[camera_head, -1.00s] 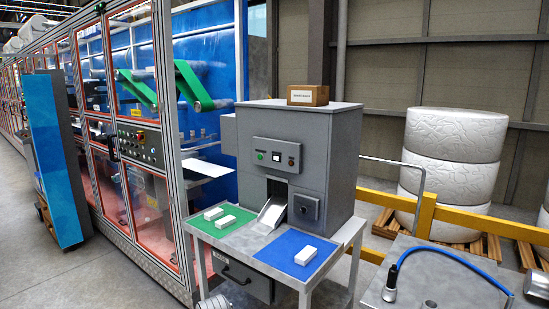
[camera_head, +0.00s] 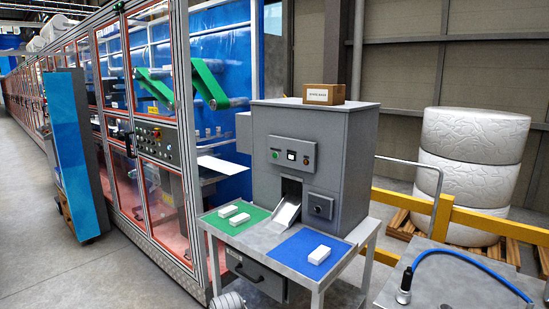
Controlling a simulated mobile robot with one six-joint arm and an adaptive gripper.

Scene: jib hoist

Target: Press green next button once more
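A grey machine cabinet (camera_head: 345,150) stands on a grey table in the middle of the camera_head view. Its front panel carries a green button (camera_head: 275,154) at the left, a small lit display (camera_head: 291,155) and a further small control to the right. White blocks lie on a green mat (camera_head: 214,220), and one white block (camera_head: 319,254) lies on a blue mat (camera_head: 288,256). My gripper is not in view.
A cardboard box (camera_head: 324,94) sits on the cabinet. A framed production line (camera_head: 160,150) fills the left, with a blue panel (camera_head: 68,150) before it. A yellow rail (camera_head: 400,196) and white rolls (camera_head: 470,150) stand right. A metal surface with a blue hose (camera_head: 465,258) is front right.

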